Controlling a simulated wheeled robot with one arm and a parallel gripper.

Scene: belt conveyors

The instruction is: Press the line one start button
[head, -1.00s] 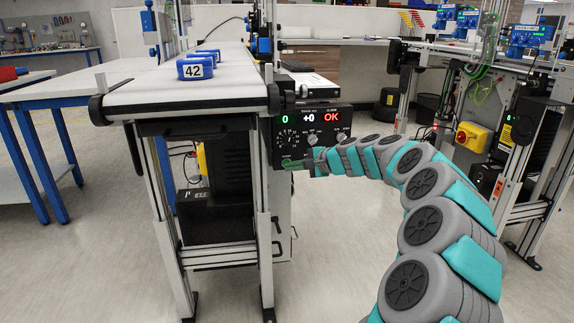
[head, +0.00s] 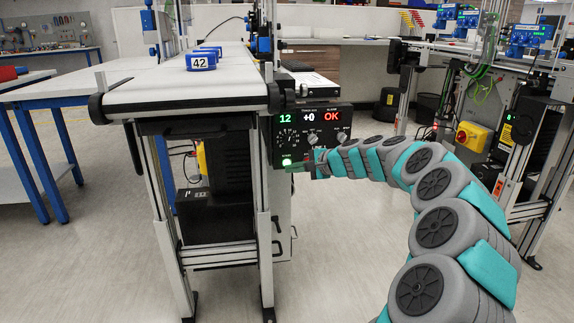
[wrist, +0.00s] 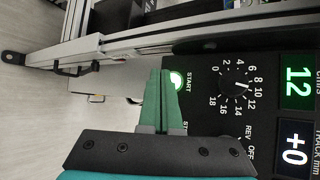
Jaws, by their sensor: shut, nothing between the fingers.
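The line one control panel (head: 309,133) is black and hangs at the right end of the near conveyor. Its green start button (head: 286,162) is lit, and it also shows lit in the wrist view (wrist: 176,81), beside the word START. My gripper (head: 297,166) is shut and empty, with its green fingers just right of the button in the head view. In the wrist view my fingertips (wrist: 162,74) are right beside the lit button. I cannot tell whether they touch it. The speed display (head: 285,119) reads 12, and a red OK shows at the right.
The near conveyor belt (head: 180,92) carries blue pucks, the front one (head: 201,62) marked 42. A second conveyor with a yellow switch box (head: 474,136) stands at the right. Open floor lies in front.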

